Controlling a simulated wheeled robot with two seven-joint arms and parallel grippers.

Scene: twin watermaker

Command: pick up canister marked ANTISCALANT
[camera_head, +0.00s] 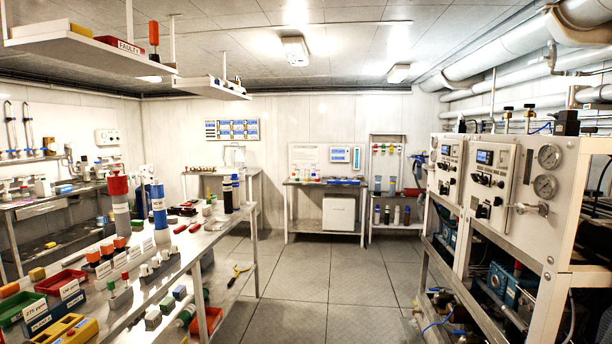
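No label reading ANTISCALANT is legible in the head view. Several small dark and white bottles or canisters, among them a white one (397,215), stand on the low shelf of the rack at the back wall. Their markings are too small to read, so I cannot tell whether one is the ANTISCALANT canister. Neither of my grippers shows in this view.
A long workbench (150,284) with cylinders, trays and labelled parts runs along the left. A control-panel rack (500,190) with gauges stands on the right. The grey floor (330,275) between them is mostly clear; yellow-handled pliers (240,271) are near the bench.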

